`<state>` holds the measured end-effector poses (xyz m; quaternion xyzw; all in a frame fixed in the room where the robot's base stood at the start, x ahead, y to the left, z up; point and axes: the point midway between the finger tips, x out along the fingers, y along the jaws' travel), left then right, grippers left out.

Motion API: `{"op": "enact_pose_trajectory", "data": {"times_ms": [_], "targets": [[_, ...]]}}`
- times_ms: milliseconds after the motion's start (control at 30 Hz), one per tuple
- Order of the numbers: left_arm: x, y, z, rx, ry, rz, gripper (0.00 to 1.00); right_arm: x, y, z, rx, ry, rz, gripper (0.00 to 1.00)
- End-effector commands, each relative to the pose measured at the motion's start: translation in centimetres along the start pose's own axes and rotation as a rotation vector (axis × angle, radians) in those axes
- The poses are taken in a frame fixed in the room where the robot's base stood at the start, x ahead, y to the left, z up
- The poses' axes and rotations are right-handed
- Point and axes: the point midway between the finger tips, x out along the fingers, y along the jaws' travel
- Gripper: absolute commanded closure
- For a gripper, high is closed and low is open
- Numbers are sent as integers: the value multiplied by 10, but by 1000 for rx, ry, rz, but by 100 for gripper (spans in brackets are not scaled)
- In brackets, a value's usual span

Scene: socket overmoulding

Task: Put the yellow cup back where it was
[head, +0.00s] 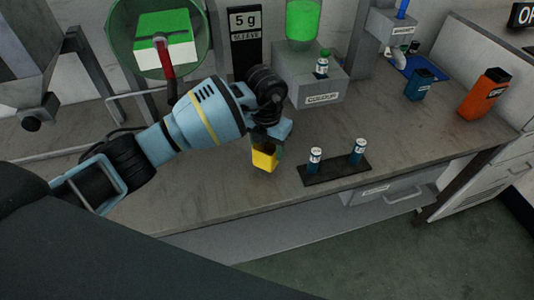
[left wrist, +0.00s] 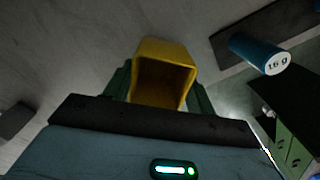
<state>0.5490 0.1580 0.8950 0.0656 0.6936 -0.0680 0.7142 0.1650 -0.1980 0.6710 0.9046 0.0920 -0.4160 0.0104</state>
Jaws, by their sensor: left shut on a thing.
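The yellow cup (head: 265,157) is at my left gripper, over the front part of the grey worktop in the head view. My left gripper (head: 268,142) points down and is shut on the cup, one finger on each side. In the left wrist view the cup (left wrist: 163,75) shows its square open mouth and dark, empty-looking inside between the green fingers. I cannot tell whether the cup's base touches the worktop. My right gripper is not in view.
Right of the cup a black rack (head: 336,171) holds two blue vials, one (head: 315,160) nearer the cup. Behind stands a grey box labelled COLOUR (head: 322,97). A blue container (head: 419,85) and an orange bottle (head: 484,94) stand at right.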

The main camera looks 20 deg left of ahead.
Motion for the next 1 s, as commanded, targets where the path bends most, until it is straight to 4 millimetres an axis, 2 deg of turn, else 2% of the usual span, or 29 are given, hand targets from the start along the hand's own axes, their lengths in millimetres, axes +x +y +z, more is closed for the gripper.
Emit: {"op": "enact_pose_trajectory", "data": {"times_ms": [33,167,600,633,733,800,1000], "targets": [[11,-1,-3,1,9,-1,70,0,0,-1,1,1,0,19],[27,-1,-3,0,7,-1,70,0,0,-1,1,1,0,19],[33,0,-3,1,4,0,70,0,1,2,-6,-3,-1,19],[33,0,-3,1,4,0,40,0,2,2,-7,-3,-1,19],[32,0,-3,1,4,0,27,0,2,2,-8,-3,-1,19],[32,0,-3,1,4,0,23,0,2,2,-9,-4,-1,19],[32,0,-3,1,4,0,23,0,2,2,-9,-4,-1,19]]}}
